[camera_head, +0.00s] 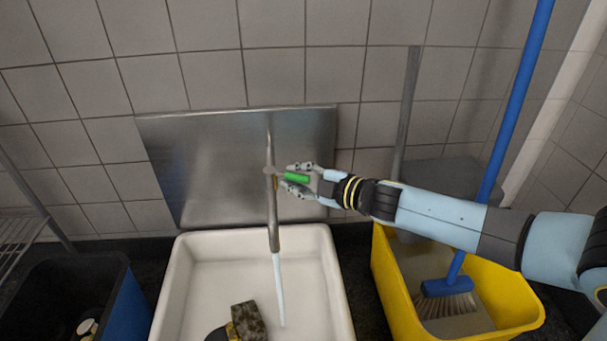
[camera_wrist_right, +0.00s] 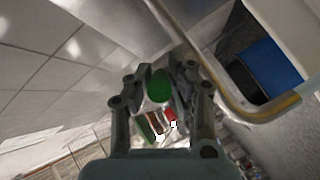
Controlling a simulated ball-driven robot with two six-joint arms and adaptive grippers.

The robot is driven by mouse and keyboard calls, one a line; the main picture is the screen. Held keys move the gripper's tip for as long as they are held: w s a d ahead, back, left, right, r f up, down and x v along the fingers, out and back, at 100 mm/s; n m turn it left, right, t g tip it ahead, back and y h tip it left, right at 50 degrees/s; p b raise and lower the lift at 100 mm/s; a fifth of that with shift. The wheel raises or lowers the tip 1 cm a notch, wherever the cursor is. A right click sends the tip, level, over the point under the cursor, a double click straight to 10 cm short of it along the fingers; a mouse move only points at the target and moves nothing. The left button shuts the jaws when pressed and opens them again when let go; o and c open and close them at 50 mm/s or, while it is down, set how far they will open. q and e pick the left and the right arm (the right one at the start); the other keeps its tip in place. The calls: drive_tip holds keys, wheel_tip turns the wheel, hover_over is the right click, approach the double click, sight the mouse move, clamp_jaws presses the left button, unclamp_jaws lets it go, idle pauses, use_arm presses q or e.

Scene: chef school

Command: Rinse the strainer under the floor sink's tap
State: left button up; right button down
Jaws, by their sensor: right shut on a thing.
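The floor sink (camera_head: 178,285) is a white basin at bottom centre in the head view. Its metal tap (camera_head: 273,225) stands upright over it, and a stream of water (camera_head: 280,290) runs from the spout into the basin. My right gripper (camera_head: 295,178) is beside the tap, shut on a green handle (camera_head: 297,178) that juts from it. In the right wrist view the handle's round green end (camera_wrist_right: 160,85) sits between the fingers. A mottled brown block (camera_head: 248,320) and a black and yellow piece show low in the basin, cut off by the frame. I cannot clearly make out a strainer. My left gripper is not in view.
A yellow bucket (camera_head: 385,275) with a blue-handled brush (camera_head: 447,290) stands right of the sink, under my right arm. A blue bin (camera_head: 140,300) is at left beside a wire rack (camera_head: 20,230). A metal splash panel (camera_head: 200,160) stands behind the tap.

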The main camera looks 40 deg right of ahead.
drive_tip(key=shift+f, duration=0.1)
drive_tip(key=c, duration=1.2)
unclamp_jaws()
drive_tip(key=shift+s, duration=0.15)
drive_tip(key=v, duration=1.1)
drive_tip(key=shift+s+d, duration=0.1)
drive_tip(key=shift+s, duration=0.25)
